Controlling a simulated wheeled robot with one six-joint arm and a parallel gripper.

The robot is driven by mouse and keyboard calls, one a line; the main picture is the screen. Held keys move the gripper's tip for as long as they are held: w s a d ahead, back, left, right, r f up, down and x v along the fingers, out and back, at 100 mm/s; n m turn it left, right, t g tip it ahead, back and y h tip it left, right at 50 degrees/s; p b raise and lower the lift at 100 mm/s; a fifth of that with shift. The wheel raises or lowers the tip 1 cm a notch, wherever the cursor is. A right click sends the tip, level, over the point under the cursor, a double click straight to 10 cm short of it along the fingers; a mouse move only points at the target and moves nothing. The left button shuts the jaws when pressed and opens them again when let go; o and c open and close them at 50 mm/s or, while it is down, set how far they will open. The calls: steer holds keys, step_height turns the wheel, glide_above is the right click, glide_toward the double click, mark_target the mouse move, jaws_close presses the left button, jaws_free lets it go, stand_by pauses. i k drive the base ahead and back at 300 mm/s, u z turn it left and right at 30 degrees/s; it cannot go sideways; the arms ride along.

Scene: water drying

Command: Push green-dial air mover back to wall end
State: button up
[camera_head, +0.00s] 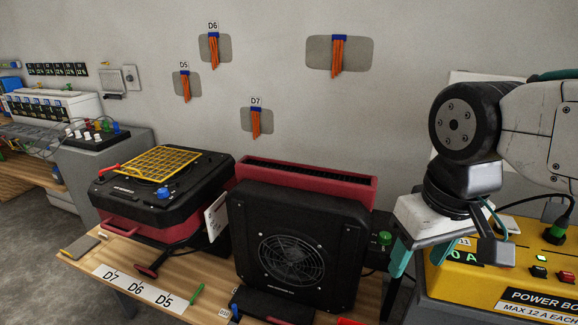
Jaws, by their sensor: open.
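The air mover (300,240) with the green dial (384,238) stands upright on the wooden bench. It has a black front with a round fan grille and a red body with a dark slot along its top. The green dial is at its right side. My gripper (418,262) hangs to the right of this air mover, with its teal fingers apart and nothing visible between them. It is close to the dial in the picture, but I cannot tell whether it touches anything. The lower part of the gripper is partly cut off or hidden.
A second black and red unit (160,190) with a blue dial and yellow grille lies left. A yellow power box (520,275) stands right, below my arm. A label strip (138,289) and green pen (197,294) lie on the bench (215,280). Orange strips hang on the wall (280,130).

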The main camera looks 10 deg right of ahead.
mark_target(302, 236)
steer(key=z, duration=0.15)
steer(key=k, duration=0.4)
steer(key=u, duration=0.9)
steer(key=i, duration=0.7)
steer(key=z, duration=0.7)
